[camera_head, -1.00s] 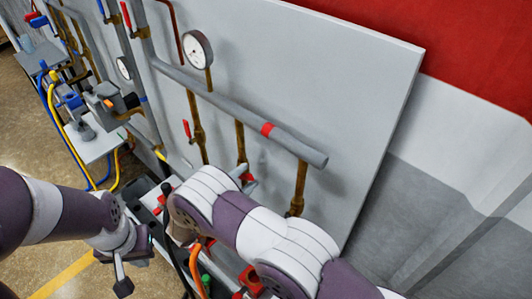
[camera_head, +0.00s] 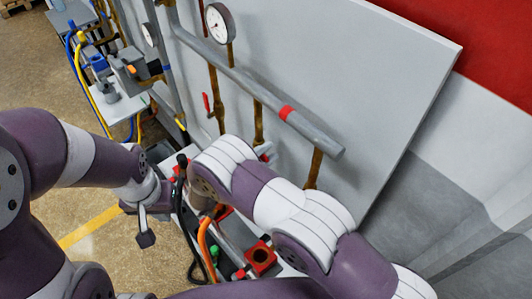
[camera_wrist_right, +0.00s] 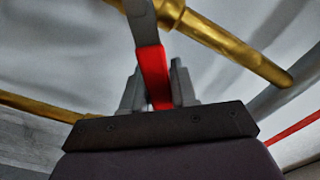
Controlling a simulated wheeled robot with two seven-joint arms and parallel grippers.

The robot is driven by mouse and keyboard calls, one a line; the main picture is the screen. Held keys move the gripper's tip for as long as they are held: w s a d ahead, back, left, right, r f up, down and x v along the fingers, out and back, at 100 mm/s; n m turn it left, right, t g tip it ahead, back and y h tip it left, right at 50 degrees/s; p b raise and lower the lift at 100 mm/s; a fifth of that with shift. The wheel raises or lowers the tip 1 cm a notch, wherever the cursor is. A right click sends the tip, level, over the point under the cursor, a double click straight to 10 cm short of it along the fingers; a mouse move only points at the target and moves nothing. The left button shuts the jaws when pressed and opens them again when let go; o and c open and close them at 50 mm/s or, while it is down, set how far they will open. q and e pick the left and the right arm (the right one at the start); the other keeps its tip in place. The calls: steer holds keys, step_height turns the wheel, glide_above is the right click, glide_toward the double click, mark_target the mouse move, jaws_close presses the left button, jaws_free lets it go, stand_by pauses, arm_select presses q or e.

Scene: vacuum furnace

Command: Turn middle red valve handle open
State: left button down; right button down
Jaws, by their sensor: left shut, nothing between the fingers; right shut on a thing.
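The middle red valve handle (camera_wrist_right: 155,72) shows in the right wrist view as a red grip on a grey lever, beside a brass valve pipe (camera_wrist_right: 230,45). My right gripper (camera_wrist_right: 157,90) is shut on the red grip, one finger on each side. In the head view my right arm hides most of this handle and gripper; the middle brass pipe (camera_head: 258,122) shows just above. My left gripper (camera_head: 145,222) is shut and empty at the lower left, away from the valves.
Another red handle (camera_head: 206,103) is on the left brass pipe. A grey horizontal pipe (camera_head: 240,80) with a red band and a gauge (camera_head: 219,23) are on the grey panel (camera_head: 370,70). Hoses and a red fitting (camera_head: 261,256) lie below my right arm.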

steer(key=n+b, duration=0.1)
steer(key=w+r+n+b, duration=0.1)
steer(key=shift+a+n, duration=0.25)
steer(key=shift+n, duration=0.15)
steer(key=c, duration=1.2)
jaws_free()
steer(key=shift+r, duration=0.1)
steer(key=shift+c, duration=0.2)
steer(key=shift+o, duration=1.4)
steer(key=shift+w, duration=0.1)
steer(key=shift+w+d, duration=0.1)
steer(key=shift+d, duration=0.05)
